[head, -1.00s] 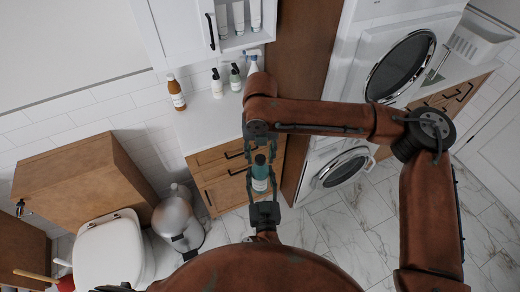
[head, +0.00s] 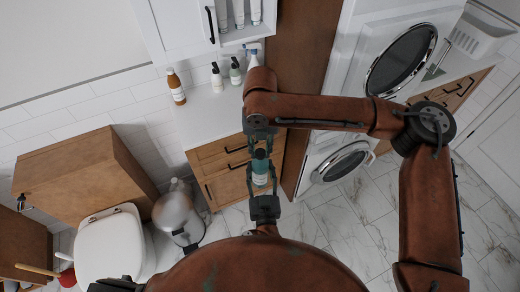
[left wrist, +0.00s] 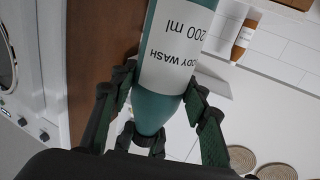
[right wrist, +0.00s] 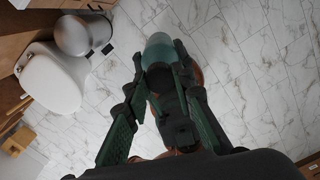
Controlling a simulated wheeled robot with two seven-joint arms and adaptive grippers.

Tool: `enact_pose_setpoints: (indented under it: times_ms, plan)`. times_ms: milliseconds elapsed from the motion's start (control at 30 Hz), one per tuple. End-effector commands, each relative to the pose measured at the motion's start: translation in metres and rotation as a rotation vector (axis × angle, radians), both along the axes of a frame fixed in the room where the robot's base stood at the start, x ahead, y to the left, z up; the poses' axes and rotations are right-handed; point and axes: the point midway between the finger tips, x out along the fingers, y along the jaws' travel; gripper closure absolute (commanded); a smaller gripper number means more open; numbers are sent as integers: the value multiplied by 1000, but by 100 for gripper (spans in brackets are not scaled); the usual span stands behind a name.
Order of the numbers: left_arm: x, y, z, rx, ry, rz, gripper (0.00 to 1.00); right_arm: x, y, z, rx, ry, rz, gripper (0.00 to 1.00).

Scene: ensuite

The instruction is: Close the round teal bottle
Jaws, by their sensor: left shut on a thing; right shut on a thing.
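The round teal bottle (head: 261,173) with a white label is held between my two grippers in the head view. In the left wrist view its label (left wrist: 180,50) reads body wash upside down, and its teal end is between the fingers. My left gripper (head: 264,194) is shut on the bottle from below in the picture. My right gripper (head: 260,147) comes from above and is shut around the dark cap (head: 259,154). Teal also shows between the fingertips in the right wrist view (right wrist: 160,48). Whether the cap touches the bottle's neck is hidden.
A counter (head: 203,115) above wooden drawers carries an amber bottle (head: 176,88), pump bottles (head: 217,82) and a spray bottle. A toilet (head: 110,248) and metal bin (head: 175,212) stand at left. Washing machines (head: 400,65) stand at right. The marble floor (head: 372,218) is free there.

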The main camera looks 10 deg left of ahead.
Motion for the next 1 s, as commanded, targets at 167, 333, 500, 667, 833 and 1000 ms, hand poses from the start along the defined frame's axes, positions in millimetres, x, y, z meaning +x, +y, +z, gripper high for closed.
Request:
enact_pose_setpoints:
  times_ms: [167,333,500,667,833,1000]
  plan:
    - [0,0,2,0,-3,0,100,0,0,0,2,1,-101,100]
    - [0,0,2,0,-3,0,100,0,0,-1,6,2,-408,100]
    - [0,0,2,0,-3,0,100,0,0,-1,9,3,-746,100]
    - [0,0,2,0,-3,0,100,0,0,-1,13,4,-1066,100]
    - [0,0,2,0,-3,0,100,0,1,-1,18,6,-1405,100]
    - [0,0,2,0,-3,0,100,0,0,-1,21,6,-1745,100]
